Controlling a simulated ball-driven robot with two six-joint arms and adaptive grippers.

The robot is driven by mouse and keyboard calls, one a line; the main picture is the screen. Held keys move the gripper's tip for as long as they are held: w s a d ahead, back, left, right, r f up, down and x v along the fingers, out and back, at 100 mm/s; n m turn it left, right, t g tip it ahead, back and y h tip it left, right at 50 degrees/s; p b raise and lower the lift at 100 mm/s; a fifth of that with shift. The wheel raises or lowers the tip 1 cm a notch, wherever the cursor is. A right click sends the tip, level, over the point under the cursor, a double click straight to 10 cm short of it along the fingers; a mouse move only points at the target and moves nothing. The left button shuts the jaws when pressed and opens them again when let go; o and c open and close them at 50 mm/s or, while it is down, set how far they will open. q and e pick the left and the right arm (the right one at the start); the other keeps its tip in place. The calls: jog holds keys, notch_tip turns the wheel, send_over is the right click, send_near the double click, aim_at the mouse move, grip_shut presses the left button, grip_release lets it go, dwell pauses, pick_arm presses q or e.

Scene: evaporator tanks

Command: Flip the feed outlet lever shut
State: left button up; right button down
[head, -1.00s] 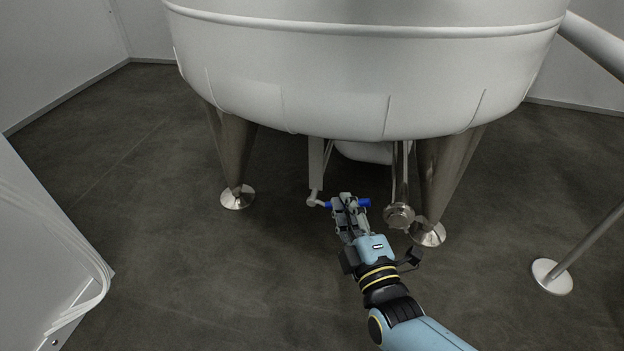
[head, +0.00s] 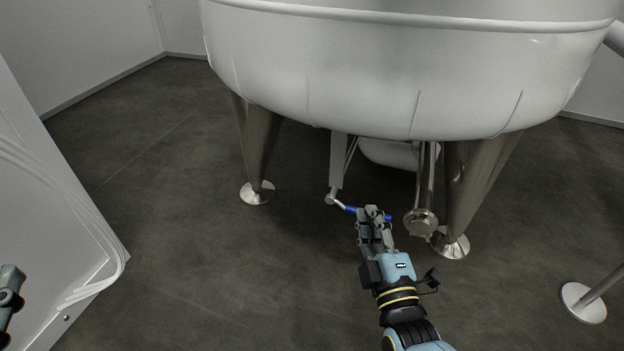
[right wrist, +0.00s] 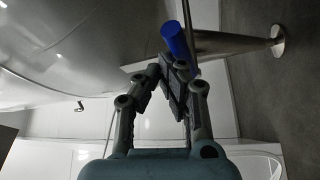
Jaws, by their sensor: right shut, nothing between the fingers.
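The feed outlet lever has a blue handle (head: 350,210) on a thin metal stem, low under the big white tank (head: 400,75). Its pivot end is at the foot of a pale vertical pipe (head: 337,165), and the handle points right and slightly toward me. My right gripper (head: 374,212) is shut and empty, its fingertips at the handle and hiding its middle. In the right wrist view the blue handle (right wrist: 176,42) shows just beyond the fingertips (right wrist: 165,74); I cannot tell if they touch. My left gripper (head: 10,285) shows only partly at the left edge.
Steel tank legs stand left (head: 257,150) and right (head: 475,190) of the lever. A capped steel pipe (head: 421,220) hangs just right of my right gripper. A white cabinet (head: 60,240) with pale hoses is at left. The floor between is clear.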

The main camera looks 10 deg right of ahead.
pick_arm(q)
notch_tip(320, 180, up, 7)
jog(key=w+t+h, duration=0.1)
jog(key=t, duration=0.2)
jog(key=shift+w+d+f+m+b, duration=0.2)
jog(key=shift+d+m+b, duration=0.15)
jog(key=shift+m+b, duration=0.05)
pick_arm(e)
jog(key=shift+s+f+m, duration=0.1)
jog(key=shift+f+m, duration=0.2)
jog(key=shift+f, duration=0.05)
notch_tip(320, 180, up, 10)
jog(key=shift+r, duration=0.2)
pick_arm(q)
jog(key=shift+f, duration=0.1)
